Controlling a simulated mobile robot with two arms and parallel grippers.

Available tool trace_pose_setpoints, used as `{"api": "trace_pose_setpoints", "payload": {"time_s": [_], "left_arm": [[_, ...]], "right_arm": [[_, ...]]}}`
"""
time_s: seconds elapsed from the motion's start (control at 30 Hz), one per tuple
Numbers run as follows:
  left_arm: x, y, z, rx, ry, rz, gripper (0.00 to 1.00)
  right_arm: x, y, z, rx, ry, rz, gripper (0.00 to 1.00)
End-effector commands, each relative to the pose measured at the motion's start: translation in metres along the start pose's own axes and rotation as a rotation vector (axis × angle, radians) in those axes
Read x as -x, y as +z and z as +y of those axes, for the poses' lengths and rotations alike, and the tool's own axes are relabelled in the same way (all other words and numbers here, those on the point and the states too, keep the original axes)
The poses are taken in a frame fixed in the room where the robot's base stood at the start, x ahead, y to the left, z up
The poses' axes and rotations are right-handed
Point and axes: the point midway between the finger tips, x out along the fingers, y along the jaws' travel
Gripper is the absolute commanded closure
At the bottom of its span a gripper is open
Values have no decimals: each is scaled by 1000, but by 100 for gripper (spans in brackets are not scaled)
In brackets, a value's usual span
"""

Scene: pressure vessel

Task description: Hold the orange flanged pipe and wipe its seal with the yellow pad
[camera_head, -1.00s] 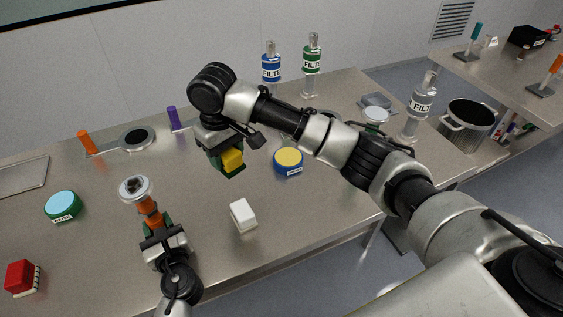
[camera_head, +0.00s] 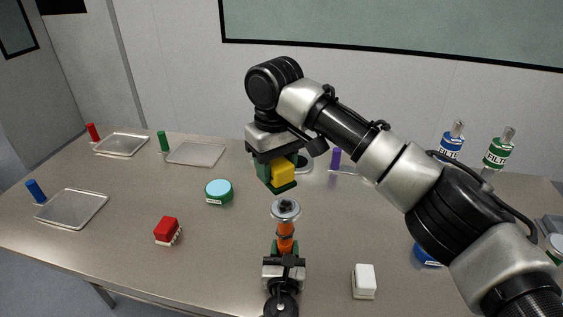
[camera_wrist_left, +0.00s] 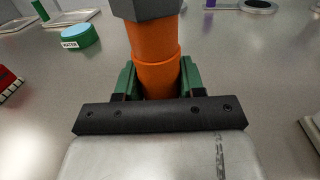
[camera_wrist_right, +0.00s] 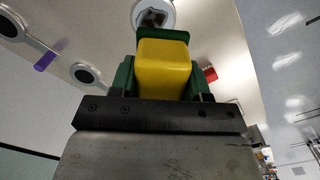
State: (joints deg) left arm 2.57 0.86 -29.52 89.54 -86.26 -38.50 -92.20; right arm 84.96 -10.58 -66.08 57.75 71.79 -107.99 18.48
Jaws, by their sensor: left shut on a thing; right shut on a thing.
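The orange flanged pipe (camera_head: 286,230) stands up from my left gripper (camera_head: 284,250), which is shut on its orange body. Its round grey-white flange (camera_head: 285,209) faces up with a dark centre. In the left wrist view the orange pipe (camera_wrist_left: 154,60) sits between the green fingers. My right gripper (camera_head: 277,172) is shut on the yellow pad (camera_head: 283,170) and holds it just above the flange, with a gap between them in the head view. The right wrist view shows the yellow pad (camera_wrist_right: 164,68) between green fingers, with the flange (camera_wrist_right: 153,14) beyond it.
A white block (camera_head: 364,281) lies right of the left gripper. A red block (camera_head: 168,230) and a green, blue-topped round container (camera_head: 219,191) stand to the left. Clear trays (camera_head: 72,208) lie farther left. Filter bottles (camera_head: 497,150) stand at the right.

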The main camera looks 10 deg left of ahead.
Motion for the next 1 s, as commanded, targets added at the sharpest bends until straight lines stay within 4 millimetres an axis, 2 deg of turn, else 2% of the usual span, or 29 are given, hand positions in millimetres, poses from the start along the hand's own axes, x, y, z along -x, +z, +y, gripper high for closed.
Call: {"api": "trace_pose_setpoints", "payload": {"time_s": [0.57,0.67,0.7,1.0], "left_arm": [[0,0,-1,0,-2,0,96],[0,0,-1,0,-2,0,96],[0,0,-1,0,-2,0,96],[0,0,0,1,-1,0,96]], "right_arm": [[-53,0,0,-1,-1,-1,72],[-69,1,1,-1,-2,-2,72],[-65,4,4,-1,0,2,76],[-69,25,22,-2,0,0,76]]}}
